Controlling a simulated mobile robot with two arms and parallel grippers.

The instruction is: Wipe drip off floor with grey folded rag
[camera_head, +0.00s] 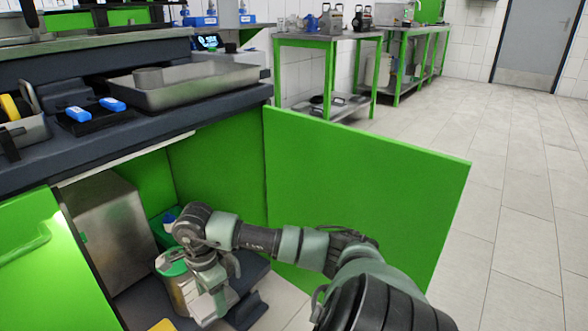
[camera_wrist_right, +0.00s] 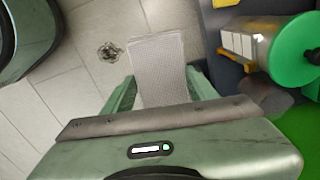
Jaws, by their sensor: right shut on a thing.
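My right gripper (camera_wrist_right: 160,92) is shut on the grey folded rag (camera_wrist_right: 158,62), a pale, finely textured strip that sticks out ahead of the fingers. The drip (camera_wrist_right: 110,52) is a small dark brown blotch on the floor tiles, just left of the rag in the right wrist view, with bare tile between them in that picture. In the head view my right arm reaches down in front of the open cabinet, with the gripper (camera_head: 210,292) low beside a green-lidded canister. The drip cannot be made out in the head view. My left gripper is in neither view.
The green-lidded canister (camera_head: 172,264) stands close to my right gripper; its lid also shows in the wrist view (camera_wrist_right: 297,40). A metal box (camera_head: 112,230) fills the cabinet's left. Tiled floor (camera_head: 510,200) is clear at right.

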